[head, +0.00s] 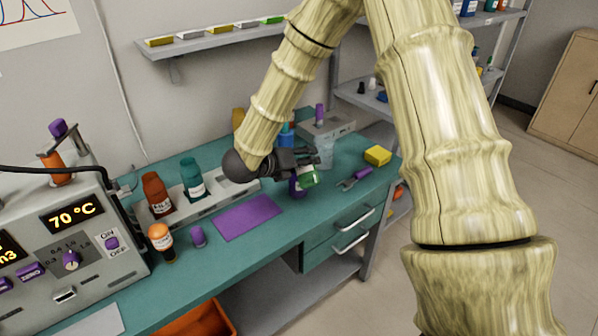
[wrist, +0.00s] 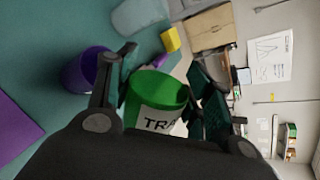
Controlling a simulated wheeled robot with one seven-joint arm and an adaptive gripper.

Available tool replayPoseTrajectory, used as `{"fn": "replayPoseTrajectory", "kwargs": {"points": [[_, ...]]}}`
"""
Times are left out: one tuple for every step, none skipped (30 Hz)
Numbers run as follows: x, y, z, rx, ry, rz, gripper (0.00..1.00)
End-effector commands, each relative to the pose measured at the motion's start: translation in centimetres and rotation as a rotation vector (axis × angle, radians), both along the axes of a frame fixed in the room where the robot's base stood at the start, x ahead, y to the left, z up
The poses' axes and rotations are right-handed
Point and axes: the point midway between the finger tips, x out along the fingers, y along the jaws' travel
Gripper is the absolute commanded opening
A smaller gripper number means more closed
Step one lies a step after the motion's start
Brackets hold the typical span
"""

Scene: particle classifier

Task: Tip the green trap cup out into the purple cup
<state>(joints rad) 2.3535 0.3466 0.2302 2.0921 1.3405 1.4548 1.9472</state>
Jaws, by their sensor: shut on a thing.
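The green trap cup (wrist: 157,92) with a white label is between the fingers of my gripper (wrist: 160,80) in the wrist view. In the head view my gripper (head: 308,163) is shut on the green cup (head: 310,178), above the teal bench. The green cup looks tilted well over to its side; its contents cannot be made out. The purple cup (wrist: 88,70) stands on the bench beside and below the green cup. It shows in the head view (head: 296,188) partly hidden by the gripper and green cup.
A clear beaker (head: 324,152) and a yellow block (head: 377,155) stand behind and right. A purple mat (head: 247,217) lies to the left. Bottles (head: 192,178) stand in a grey rack at the back. A tool with a purple handle (head: 362,173) lies near the bench's right edge.

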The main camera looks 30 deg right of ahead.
Motion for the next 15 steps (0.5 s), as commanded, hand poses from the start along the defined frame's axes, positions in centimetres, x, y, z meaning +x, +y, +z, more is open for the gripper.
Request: {"fn": "replayPoseTrajectory", "kwargs": {"points": [[0.03, -0.01, 0.19, 0.001, 0.007, 0.000, 0.26], [0.04, -0.02, 0.20, 0.002, 0.012, 0.000, 0.26], [0.06, -0.02, 0.21, 0.003, 0.016, 0.000, 0.26], [0.07, -0.02, 0.22, 0.004, 0.020, 0.000, 0.26], [0.09, -0.03, 0.24, 0.004, 0.023, 0.000, 0.26], [0.11, -0.02, 0.26, 0.006, 0.028, 0.000, 0.26], [0.12, -0.02, 0.27, 0.006, 0.033, 0.000, 0.26], [0.13, -0.01, 0.29, 0.007, 0.036, 0.000, 0.26], [0.14, 0.00, 0.30, 0.008, 0.042, 0.001, 0.26], [0.16, 0.01, 0.31, 0.010, 0.047, 0.001, 0.26], [0.16, 0.01, 0.31, 0.010, 0.050, 0.001, 0.26], [0.16, 0.02, 0.30, 0.011, 0.055, 0.000, 0.26], [0.17, 0.02, 0.28, 0.012, 0.060, 0.001, 0.26], [0.17, 0.02, 0.29, 0.013, 0.064, 0.000, 0.26], [0.18, 0.03, 0.28, 0.013, 0.069, 0.000, 0.26]]}}
